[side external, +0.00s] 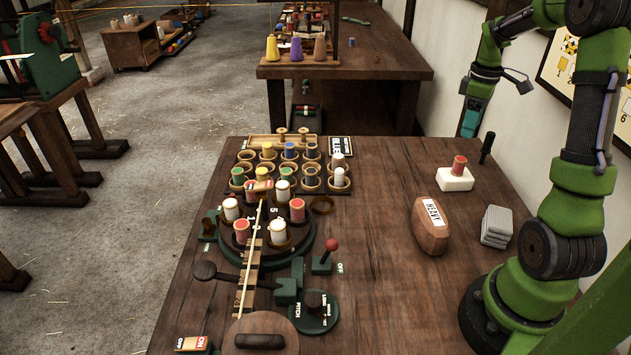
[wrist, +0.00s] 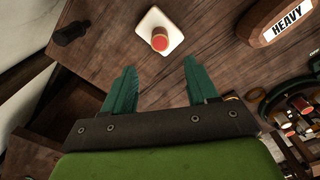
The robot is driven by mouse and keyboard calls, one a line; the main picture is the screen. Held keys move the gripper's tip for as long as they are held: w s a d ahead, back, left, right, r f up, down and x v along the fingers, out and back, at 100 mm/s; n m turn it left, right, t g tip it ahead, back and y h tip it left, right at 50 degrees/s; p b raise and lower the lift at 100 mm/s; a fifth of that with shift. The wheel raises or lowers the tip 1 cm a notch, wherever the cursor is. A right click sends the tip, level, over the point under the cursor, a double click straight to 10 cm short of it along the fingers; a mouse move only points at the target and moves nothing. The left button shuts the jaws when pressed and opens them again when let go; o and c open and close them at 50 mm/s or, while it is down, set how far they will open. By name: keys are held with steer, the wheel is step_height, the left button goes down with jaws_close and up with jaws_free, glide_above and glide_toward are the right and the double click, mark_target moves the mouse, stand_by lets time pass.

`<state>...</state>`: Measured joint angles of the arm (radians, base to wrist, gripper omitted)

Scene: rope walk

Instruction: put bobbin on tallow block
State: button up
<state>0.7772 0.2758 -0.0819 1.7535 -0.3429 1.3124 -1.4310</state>
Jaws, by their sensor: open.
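A bobbin with red thread (side external: 459,166) stands upright on the white tallow block (side external: 455,184) at the right of the bench. In the wrist view the red bobbin (wrist: 159,40) shows end-on, on the pale block (wrist: 151,22), beyond my fingertips. My gripper (side external: 469,124) points down above and a little behind the block, apart from the bobbin. In the wrist view its two teal fingers (wrist: 160,66) are spread with nothing between them.
A wooden weight marked HEAVY (side external: 429,228) and a grey stack (side external: 497,226) stand nearby. A dark upright peg (side external: 487,148) is right of the block. Several bobbins fill the rack and round turntable (side external: 295,254) at left. Bare bench lies between.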

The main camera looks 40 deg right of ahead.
steer(key=w+a+r+m+t, duration=0.1)
steer(key=w+a+r+t, duration=0.15)
steer(key=a, duration=0.55)
steer(key=w+a+r+m+t, duration=0.1)
steer(key=a+r, duration=0.3)
steer(key=a, duration=0.5)
steer(key=s+a+m+t+y, duration=0.1)
steer(key=s+a+m+t, duration=0.1)
steer(key=a, duration=0.6)
steer(key=s+a+r+m+t+y, duration=0.1)
steer(key=s+a, duration=0.3)
steer(key=a, duration=0.4)
steer(key=shift+s+a+r+m+t, duration=0.2)
steer(key=shift+s+m+t, duration=0.15)
steer(key=shift+m, duration=0.25)
steer(key=shift+w, duration=0.1)
